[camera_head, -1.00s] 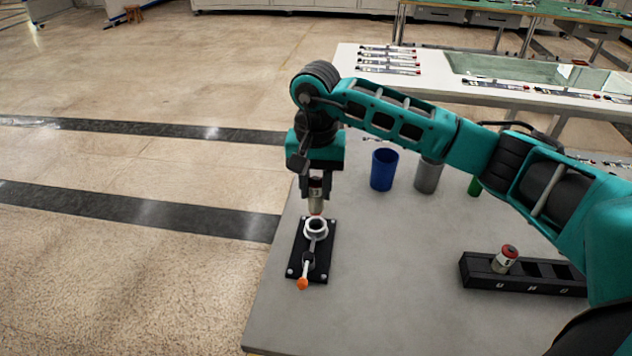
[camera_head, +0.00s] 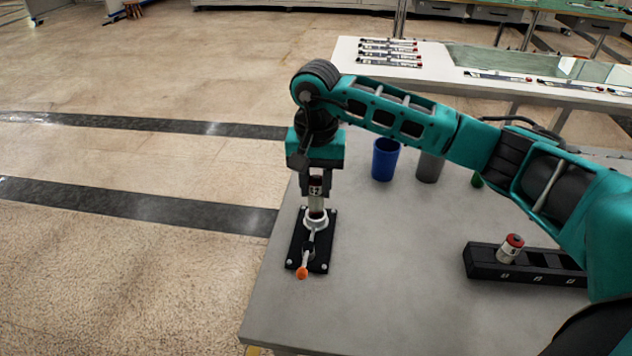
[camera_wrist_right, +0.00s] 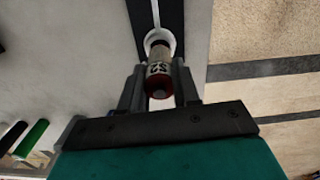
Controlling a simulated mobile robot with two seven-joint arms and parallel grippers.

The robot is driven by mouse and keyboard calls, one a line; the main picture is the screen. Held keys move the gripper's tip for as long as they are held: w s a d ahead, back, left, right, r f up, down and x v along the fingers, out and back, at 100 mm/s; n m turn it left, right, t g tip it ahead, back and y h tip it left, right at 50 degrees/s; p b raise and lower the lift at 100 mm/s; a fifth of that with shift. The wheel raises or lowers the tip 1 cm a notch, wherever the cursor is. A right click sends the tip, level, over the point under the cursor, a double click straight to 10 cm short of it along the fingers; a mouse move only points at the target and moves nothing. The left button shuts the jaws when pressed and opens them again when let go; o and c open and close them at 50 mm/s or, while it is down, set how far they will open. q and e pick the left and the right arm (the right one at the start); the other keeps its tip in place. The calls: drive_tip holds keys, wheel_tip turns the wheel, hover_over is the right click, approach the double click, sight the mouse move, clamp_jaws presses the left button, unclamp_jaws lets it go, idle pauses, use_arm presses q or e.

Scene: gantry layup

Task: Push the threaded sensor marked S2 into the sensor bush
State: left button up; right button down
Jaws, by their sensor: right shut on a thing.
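The sensor marked S2 (camera_head: 316,203), a pale cylinder with a dark red top, is upright in my right gripper (camera_head: 316,190). The gripper is shut on it, and the sensor also shows between the fingers in the right wrist view (camera_wrist_right: 159,70). The sensor bush (camera_head: 317,223) is a white ring on a black base plate (camera_head: 297,246) with an orange-tipped lever (camera_head: 302,272). The sensor's lower end is at the bush's mouth. I cannot tell how deep it sits. My left gripper is not in view.
A black rack (camera_head: 486,272) at the right holds another red-topped sensor (camera_head: 511,248), tilted. Blue (camera_head: 385,160) and grey (camera_head: 430,167) cups stand behind, with a green one (camera_head: 477,181) partly hidden by my arm. The grey table (camera_head: 390,290) is clear in front.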

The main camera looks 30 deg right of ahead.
sight(316, 195)
idle(0.5)
drive_tip(key=shift+b, duration=0.4)
idle(0.6)
drive_tip(key=shift+f, duration=0.15)
drive_tip(key=shift+f+b, duration=0.35)
drive_tip(key=shift+b, duration=0.1)
drive_tip(key=shift+f+b, duration=0.3)
drive_tip(key=shift+f, duration=0.3)
drive_tip(key=shift+f+b, duration=0.3)
drive_tip(key=shift+b, duration=0.25)
drive_tip(key=shift+f, duration=0.2)
